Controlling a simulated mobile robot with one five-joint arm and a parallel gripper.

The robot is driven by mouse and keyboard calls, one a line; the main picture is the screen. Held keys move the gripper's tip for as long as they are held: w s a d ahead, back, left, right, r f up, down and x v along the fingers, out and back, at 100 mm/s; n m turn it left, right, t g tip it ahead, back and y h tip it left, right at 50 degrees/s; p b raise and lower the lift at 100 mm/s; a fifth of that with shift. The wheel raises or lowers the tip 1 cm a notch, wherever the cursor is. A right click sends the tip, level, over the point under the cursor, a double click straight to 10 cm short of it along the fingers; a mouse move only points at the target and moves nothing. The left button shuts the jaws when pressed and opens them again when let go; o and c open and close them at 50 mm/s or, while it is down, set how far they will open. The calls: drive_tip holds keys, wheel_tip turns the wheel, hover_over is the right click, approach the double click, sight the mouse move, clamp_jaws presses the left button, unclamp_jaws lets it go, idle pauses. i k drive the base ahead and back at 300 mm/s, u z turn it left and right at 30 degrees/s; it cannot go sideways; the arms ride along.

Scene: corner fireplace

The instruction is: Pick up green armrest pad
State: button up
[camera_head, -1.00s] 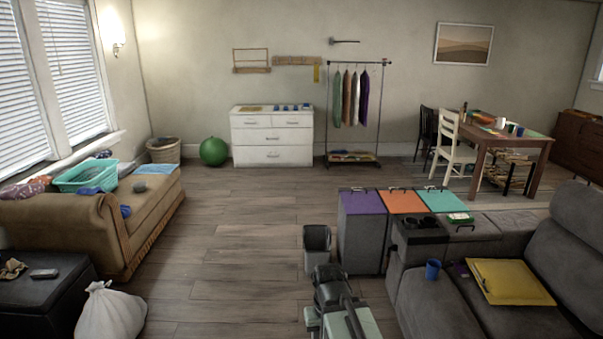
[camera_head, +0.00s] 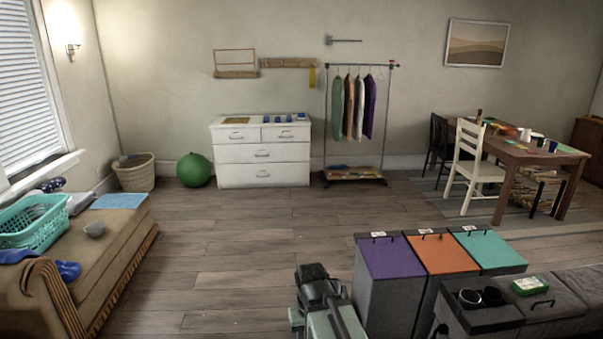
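A small green, flat item with a pale patch (camera_head: 530,285) lies on the grey sofa's console at the lower right, behind two dark cup holders. It may be the green armrest pad, but it is too small to be sure. A teal lid (camera_head: 490,249) with a black handle tops the rightmost of three grey bins. My arm (camera_head: 325,305) shows at the bottom centre, left of the bins and apart from the green item. I cannot make out its fingertips, or whether they are open or shut.
Bins with purple (camera_head: 392,257) and orange (camera_head: 442,254) lids stand beside the teal one, between my arm and the sofa (camera_head: 565,290). A tan bench (camera_head: 100,245) stands at left. The wooden floor (camera_head: 240,240) in the middle is clear up to the white dresser (camera_head: 262,153).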

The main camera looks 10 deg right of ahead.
sight(529, 285)
drive_tip(key=i, duration=2.25)
drive_tip(key=z, duration=3)
drive_tip(key=i, duration=1)
drive_tip(key=u, duration=0.05)
